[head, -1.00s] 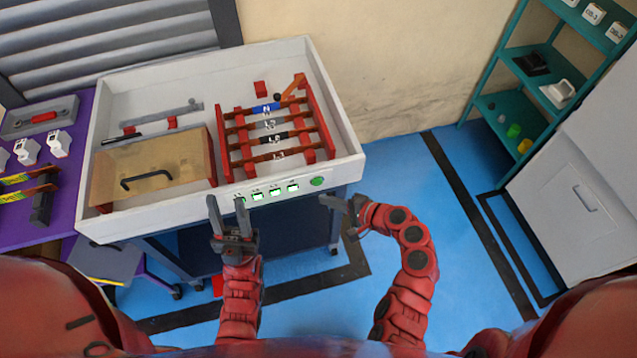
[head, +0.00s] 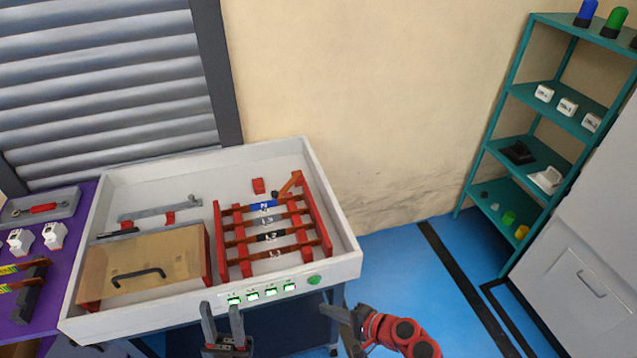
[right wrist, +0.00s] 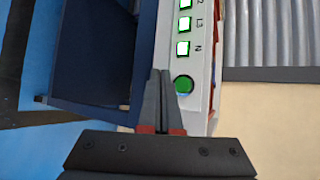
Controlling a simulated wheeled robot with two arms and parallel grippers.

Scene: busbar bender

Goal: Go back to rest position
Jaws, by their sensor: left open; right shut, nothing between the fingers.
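My left gripper (head: 223,326) is open and empty, its two fingers pointing up just in front of the front edge of the white busbar bender (head: 340,215). My right gripper (head: 340,317) is in front of the machine's right front corner, with nothing held. In the right wrist view its fingers (right wrist: 162,88) are together, beside the round green button (right wrist: 184,85); I cannot tell whether they touch the machine. In the head view the green button (head: 314,280) sits at the right end of the front panel, right of several lit green buttons (head: 271,292).
Inside the machine are a red rack with busbars (head: 272,237) and a wooden cover with a black handle (head: 140,275). A purple table (head: 60,290) stands at left. A teal shelf (head: 560,108) and grey cabinet (head: 580,240) stand at right. Blue floor (head: 410,280) lies between.

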